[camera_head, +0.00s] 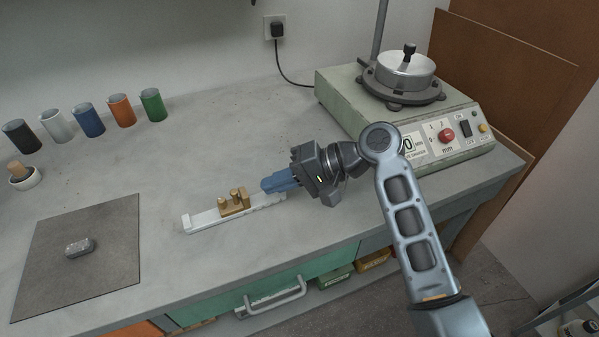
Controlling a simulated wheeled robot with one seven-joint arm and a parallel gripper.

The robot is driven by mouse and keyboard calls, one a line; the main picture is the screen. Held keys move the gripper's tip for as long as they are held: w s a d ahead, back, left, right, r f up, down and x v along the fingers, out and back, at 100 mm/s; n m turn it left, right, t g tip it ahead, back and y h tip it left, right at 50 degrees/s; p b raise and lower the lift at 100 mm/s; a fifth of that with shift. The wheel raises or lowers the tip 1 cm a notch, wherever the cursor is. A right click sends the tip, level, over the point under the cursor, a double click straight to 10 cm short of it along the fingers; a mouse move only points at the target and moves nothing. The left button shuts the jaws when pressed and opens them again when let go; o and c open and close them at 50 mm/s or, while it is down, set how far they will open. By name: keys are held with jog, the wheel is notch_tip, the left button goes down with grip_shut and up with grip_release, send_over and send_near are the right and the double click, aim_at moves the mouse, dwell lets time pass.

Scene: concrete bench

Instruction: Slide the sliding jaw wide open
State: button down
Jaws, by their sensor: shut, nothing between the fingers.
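A pale, white ruler-like bar (207,219) lies on the bench, with a raised end at its left. A brass sliding jaw (235,208) with upright pegs sits on the bar near its middle. It stands clear of the raised left end. My gripper (265,185) is shut and empty, with blue fingers pointing left. The fingertips are just right of the brass jaw, above the right part of the bar. I cannot tell whether they touch the jaw or bar. The fingers hide part of the bar's right end.
A green sieve shaker (335,91) with a metal pan stands at the back right. Several coloured cylinders (121,110) stand at the back left. A dark mat (110,215) with a grey stone (80,247) lies at left. Clear bench lies behind the bar.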

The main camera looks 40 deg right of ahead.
aim_at(232, 193)
jog(key=shift+r+x, duration=0.25)
jog(key=shift+x, duration=0.9)
jog(key=shift+r+x, duration=0.25)
jog(key=shift+x, duration=0.95)
jog(key=shift+w+a, duration=0.15)
jog(key=shift+a, duration=0.1)
jog(key=shift+w+a+r+p, duration=0.1)
jog(key=shift+w+a+p, duration=0.1)
jog(key=shift+a+p, duration=0.35)
jog(key=shift+w+a, duration=0.2)
jog(key=shift+d+p, duration=0.1)
jog(key=shift+p, duration=0.2)
